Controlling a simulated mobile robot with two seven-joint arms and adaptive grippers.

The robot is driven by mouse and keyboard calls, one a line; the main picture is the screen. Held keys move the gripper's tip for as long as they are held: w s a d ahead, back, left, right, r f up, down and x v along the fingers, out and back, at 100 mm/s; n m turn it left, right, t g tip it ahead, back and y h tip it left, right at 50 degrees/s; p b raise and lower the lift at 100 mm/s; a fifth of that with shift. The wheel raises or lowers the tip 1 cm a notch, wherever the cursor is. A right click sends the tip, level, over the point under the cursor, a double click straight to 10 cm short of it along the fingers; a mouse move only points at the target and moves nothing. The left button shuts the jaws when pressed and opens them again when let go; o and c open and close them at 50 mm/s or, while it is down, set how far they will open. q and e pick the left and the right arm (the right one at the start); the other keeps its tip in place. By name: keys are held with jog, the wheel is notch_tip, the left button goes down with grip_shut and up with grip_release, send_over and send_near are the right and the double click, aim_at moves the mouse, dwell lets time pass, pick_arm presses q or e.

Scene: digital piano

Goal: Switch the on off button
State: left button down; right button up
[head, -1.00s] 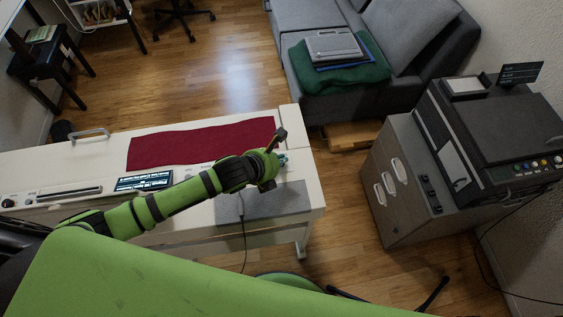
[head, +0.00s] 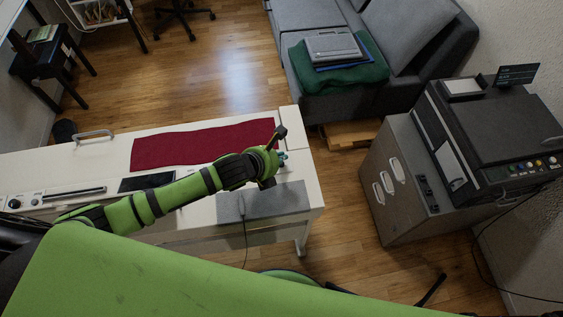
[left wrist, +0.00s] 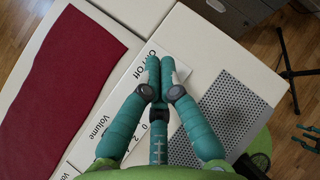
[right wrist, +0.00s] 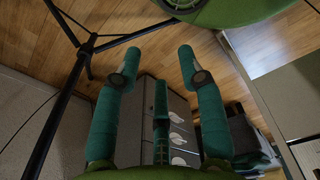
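The white digital piano (head: 300,150) runs across the left and middle of the head view. Its small display (head: 147,182) is dark. My left gripper (head: 282,158) is over the piano's right end. In the left wrist view its fingertips (left wrist: 160,68) are together, with nothing seen between them, right by the printed "On / Off" label (left wrist: 143,62). The on off button is hidden by the fingers, and I cannot tell whether they touch it. My right gripper (right wrist: 158,58) is open and empty over the floor, facing a grey drawer cabinet. It is not seen in the head view.
A red cloth (head: 200,143) lies along the piano. A grey perforated panel (left wrist: 235,105) is beside the left fingers. A cabinet (head: 385,200) with a dark machine (head: 490,125) stands at right. A black stand (right wrist: 75,75) is close to the right gripper. Wooden floor is open behind.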

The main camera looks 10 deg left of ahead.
pick_arm(q)
jog(key=shift+r+p, duration=2.55)
jog(key=shift+p, duration=0.15)
jog(key=shift+f, duration=0.1)
jog(key=shift+s, duration=0.1)
